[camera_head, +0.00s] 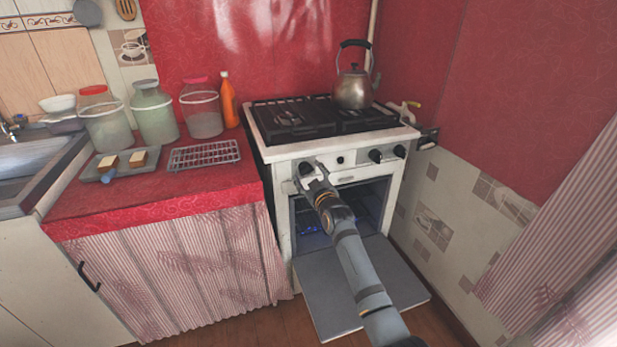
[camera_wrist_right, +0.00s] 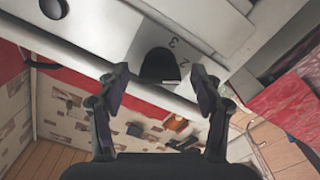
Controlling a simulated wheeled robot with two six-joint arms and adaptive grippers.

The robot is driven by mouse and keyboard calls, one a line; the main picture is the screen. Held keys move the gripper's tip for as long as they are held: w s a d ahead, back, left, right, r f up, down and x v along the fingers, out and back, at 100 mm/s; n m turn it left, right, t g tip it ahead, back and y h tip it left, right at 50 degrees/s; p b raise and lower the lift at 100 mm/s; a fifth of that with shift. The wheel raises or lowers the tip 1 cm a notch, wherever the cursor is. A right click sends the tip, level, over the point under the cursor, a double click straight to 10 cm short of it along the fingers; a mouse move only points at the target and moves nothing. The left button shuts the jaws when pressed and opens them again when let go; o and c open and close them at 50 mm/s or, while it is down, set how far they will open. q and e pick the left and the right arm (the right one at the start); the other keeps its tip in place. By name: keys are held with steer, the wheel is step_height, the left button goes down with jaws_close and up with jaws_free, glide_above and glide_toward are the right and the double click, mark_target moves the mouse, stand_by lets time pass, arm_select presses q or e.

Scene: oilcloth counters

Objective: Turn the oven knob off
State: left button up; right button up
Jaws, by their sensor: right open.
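The white stove (camera_head: 280,152) stands against the red wall with its black knobs on the front panel. My right gripper (camera_head: 310,178) is at the left end of that panel, covering much of the knob there. In the right wrist view, a black knob (camera_wrist_right: 160,66) appears between the tips of my open right gripper (camera_wrist_right: 160,85), with a visible gap on each side. Numbers are printed on the panel beside it. Two more knobs (camera_head: 376,155) (camera_head: 399,151) sit at the panel's right. My left gripper is out of view.
The oven door (camera_head: 330,295) hangs open below my right arm. A kettle (camera_head: 353,90) stands on the hob (camera_head: 300,118). The red counter (camera_head: 150,197) at left holds several jars, an orange bottle (camera_head: 228,100), a wire rack (camera_head: 204,154) and a tray (camera_head: 125,171).

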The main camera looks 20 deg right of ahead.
steer(key=shift+w, duration=0.1)
steer(key=c, duration=1.1)
steer(key=shift+c, duration=0.2)
